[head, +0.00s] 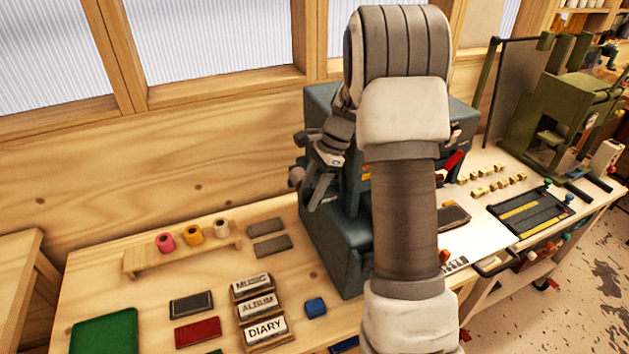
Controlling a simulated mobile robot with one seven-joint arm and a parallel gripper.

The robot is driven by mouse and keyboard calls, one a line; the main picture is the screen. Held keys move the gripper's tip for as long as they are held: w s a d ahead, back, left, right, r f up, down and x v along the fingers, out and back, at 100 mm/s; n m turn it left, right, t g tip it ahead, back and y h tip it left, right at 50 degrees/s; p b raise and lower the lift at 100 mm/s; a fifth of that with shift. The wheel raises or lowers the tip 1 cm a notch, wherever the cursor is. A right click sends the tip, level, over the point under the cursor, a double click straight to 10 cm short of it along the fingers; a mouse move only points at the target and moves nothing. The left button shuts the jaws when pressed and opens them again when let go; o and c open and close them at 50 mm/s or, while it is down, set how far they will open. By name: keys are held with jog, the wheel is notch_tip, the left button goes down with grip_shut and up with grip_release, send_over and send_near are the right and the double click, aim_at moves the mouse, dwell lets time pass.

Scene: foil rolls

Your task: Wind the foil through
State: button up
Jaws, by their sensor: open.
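The blue-grey machine (338,245) stands on the bench in the middle of the head view, largely hidden by my arm. My gripper (316,190) is at the machine's upper left side, partly hidden behind my wrist. It is open, and I see nothing between its fingers. I cannot tell whether it touches the machine. Three small rolls, pink (165,242), yellow-orange (193,235) and whitish (221,228), stand on a low wooden rack (150,262) to the left. The foil's path through the machine cannot be seen.
Blocks marked MUSIC (251,286), ALBUM and DIARY (265,329) lie in front of the machine, near a blue block (315,307), a red pad (198,332) and a green mat (104,332). A green press (560,120) stands at right. The windowed wall closes the back.

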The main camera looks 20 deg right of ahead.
jog(key=v, duration=1.7)
jog(key=shift+r+b, duration=0.2)
jog(key=shift+b, duration=0.2)
jog(key=a+r+h+b, duration=0.1)
jog(key=a+h+b, duration=0.2)
jog(key=a+h, duration=0.3)
jog(key=shift+y, duration=0.7)
jog(key=f, duration=1.1)
jog(key=a+f, duration=0.1)
jog(key=f, duration=0.5)
jog(key=shift+c, duration=0.3)
grip_shut()
